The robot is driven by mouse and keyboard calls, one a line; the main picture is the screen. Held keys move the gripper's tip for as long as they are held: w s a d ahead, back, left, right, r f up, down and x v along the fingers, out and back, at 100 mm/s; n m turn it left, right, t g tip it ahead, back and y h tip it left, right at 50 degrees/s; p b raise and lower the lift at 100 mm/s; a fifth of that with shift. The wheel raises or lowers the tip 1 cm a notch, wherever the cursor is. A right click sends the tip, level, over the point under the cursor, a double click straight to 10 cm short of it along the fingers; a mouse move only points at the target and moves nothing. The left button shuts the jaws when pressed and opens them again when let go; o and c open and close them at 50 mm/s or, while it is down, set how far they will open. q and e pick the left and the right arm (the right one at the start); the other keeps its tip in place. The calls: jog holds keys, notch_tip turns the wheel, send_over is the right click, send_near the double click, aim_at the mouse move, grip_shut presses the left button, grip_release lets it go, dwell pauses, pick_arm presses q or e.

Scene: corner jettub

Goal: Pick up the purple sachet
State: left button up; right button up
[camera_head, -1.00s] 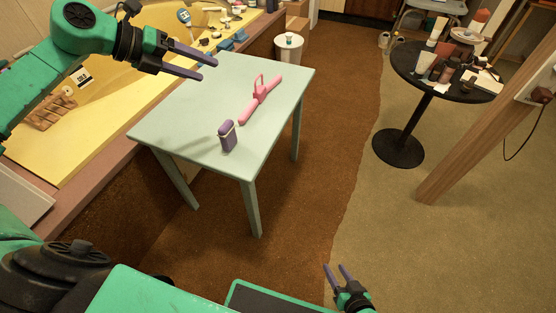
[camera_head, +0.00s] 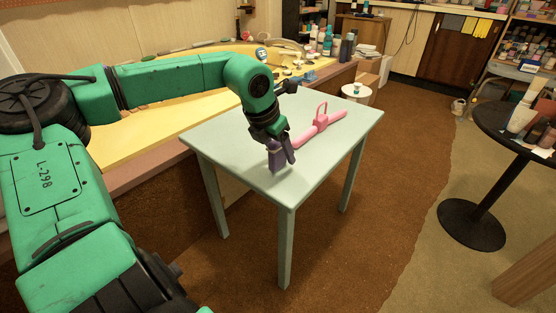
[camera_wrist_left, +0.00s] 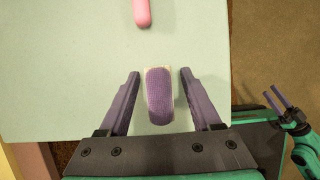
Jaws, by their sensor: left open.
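In the left wrist view my left gripper (camera_wrist_left: 159,73) is open, with one finger on each side of the sachet and a gap at both sides. In the head view the left gripper (camera_head: 282,158) points down at the near part of the table, and its purple fingers blend with the sachet there. My right gripper (camera_wrist_left: 277,98) shows at the right of the left wrist view, empty, its fingers apart.
A pink object with a handle (camera_head: 320,127) lies behind the sachet on the table. A yellow tub with bottles on its rim (camera_head: 328,42) is at the left and back. A round black table (camera_head: 500,122) stands at right. Brown carpet (camera_head: 385,190) between is clear.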

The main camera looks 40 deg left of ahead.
pick_arm(q)
jog(key=shift+w+f, duration=0.25)
jog(key=shift+f, duration=0.3)
jog(key=shift+r, duration=0.1)
grip_shut()
jog(key=shift+r, duration=0.15)
